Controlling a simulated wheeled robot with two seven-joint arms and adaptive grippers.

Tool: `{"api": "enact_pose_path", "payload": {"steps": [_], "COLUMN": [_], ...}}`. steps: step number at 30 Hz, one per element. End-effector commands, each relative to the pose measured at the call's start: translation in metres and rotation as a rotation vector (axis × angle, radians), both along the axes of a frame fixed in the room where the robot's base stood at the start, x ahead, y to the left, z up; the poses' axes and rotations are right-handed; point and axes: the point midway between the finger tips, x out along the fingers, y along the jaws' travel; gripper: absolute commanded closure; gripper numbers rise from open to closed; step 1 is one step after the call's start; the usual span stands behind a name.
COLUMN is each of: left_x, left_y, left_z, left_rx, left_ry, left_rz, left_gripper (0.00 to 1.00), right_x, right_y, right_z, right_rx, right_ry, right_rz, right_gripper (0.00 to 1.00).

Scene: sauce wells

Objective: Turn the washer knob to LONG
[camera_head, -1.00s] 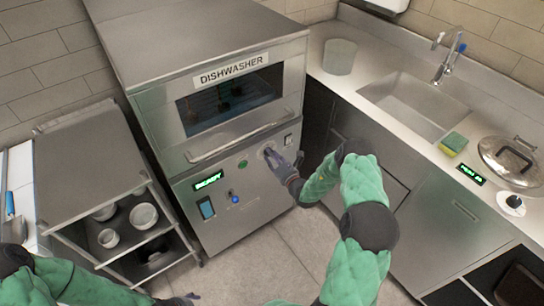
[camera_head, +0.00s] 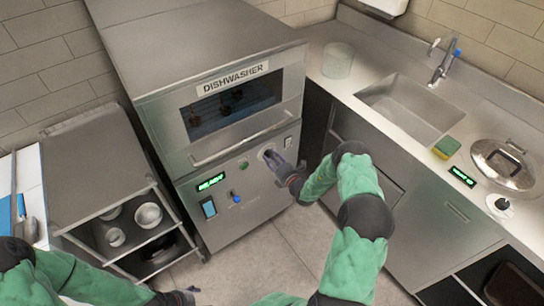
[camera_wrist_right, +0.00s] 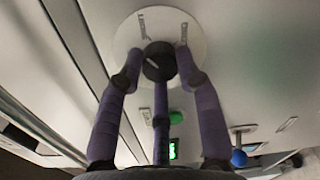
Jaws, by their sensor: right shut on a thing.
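The dishwasher (camera_head: 212,120) stands in the middle of the head view, with a control panel below its door. Its knob (camera_wrist_right: 159,62) is dark and round on a pale dial disc (camera_wrist_right: 128,38) with marks at its rim, too blurred to read. My right gripper (camera_head: 271,157) is at the dial, and in the right wrist view its purple fingers (camera_wrist_right: 158,68) are shut on the knob. The fingers hide the knob in the head view. My left gripper (camera_head: 188,295) shows only partly at the bottom edge, away from the panel; its opening is unclear.
The panel also has a green button (camera_head: 244,164), a lever with a blue ball (camera_head: 236,198) and a lit green display (camera_head: 211,182). A rack (camera_head: 95,165) with bowls stands left. A counter with a sink (camera_head: 408,108), sponge (camera_head: 446,147) and lidded pot (camera_head: 497,158) is right.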

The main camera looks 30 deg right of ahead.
Motion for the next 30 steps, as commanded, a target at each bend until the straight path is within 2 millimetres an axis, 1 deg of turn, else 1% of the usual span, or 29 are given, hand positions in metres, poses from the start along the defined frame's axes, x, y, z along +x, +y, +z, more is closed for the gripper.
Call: {"api": "enact_pose_path", "payload": {"steps": [1,12,30], "left_x": [0.0,0.0,0.0], "left_y": [0.0,0.0,0.0], "left_z": [0.004,0.014,0.024], "left_rx": [0.0,0.0,0.0], "left_ry": [0.0,0.0,0.0], "left_rz": [0.0,0.0,0.0], "left_gripper": [0.32,0.32,0.32], "right_x": [0.001,0.001,0.002], "right_y": [-0.003,-0.005,-0.006], "right_z": [0.004,0.003,0.002], "right_rx": [0.038,0.388,0.957], "right_ry": [-0.003,0.026,0.068], "right_rz": [-0.004,-0.005,-0.006], "right_gripper": [0.97,0.97,0.97]}}
